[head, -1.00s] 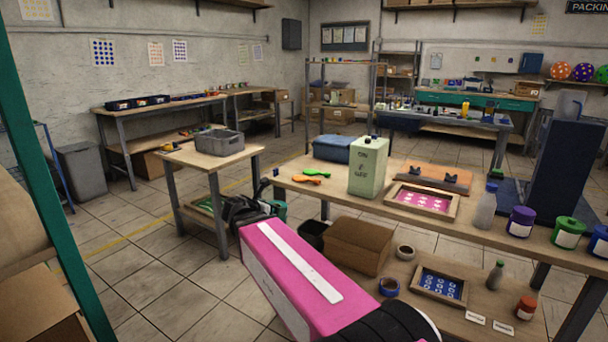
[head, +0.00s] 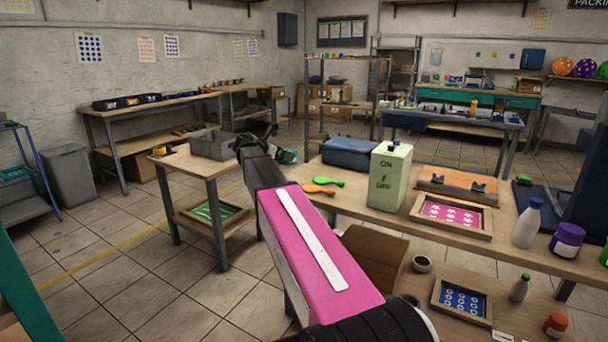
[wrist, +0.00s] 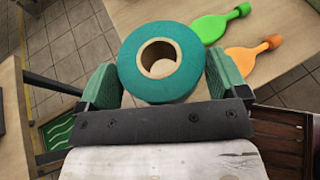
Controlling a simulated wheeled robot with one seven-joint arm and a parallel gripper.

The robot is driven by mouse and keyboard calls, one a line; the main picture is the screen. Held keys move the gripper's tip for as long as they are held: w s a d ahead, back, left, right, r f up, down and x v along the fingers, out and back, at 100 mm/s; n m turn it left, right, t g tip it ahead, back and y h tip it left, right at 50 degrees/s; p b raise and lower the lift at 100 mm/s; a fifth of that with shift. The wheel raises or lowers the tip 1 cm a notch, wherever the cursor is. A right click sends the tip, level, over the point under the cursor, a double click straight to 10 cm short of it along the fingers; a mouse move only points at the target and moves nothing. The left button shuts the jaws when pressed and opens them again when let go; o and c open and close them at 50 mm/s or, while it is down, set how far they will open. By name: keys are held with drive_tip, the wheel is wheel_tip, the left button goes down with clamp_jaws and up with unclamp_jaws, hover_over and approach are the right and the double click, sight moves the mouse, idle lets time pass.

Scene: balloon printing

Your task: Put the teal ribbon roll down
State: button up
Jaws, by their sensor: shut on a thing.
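The teal ribbon roll (wrist: 160,93) sits between the two green-padded fingers of my gripper (wrist: 160,66) in the wrist view. Its pale cardboard core faces the camera. My gripper is shut on it. In the head view my gripper (head: 262,142) is raised between the small wooden table and the long worktable, and a bit of the teal roll (head: 288,156) shows at its right side. The rest of the roll is hidden there. In the wrist view the worktable's wooden top (wrist: 270,85) lies behind and right of the roll. I cannot tell the roll's height above it.
The small table (head: 190,165) holds a grey bin (head: 212,144).

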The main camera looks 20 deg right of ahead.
drive_tip(key=w+d+f, duration=0.1)
drive_tip(key=d, duration=0.1)
drive_tip(key=w+d+f, duration=0.2)
drive_tip(key=d, duration=0.1)
drive_tip(key=w+d+f, duration=0.1)
drive_tip(key=d+f, duration=0.1)
drive_tip(key=shift+w+d+f, duration=0.15)
drive_tip(key=shift+d, duration=0.1)
drive_tip(key=shift+f, duration=1.95)
drive_tip(key=shift+f, duration=0.15)
drive_tip(key=o, duration=0.6)
drive_tip(key=shift+o, duration=0.2)
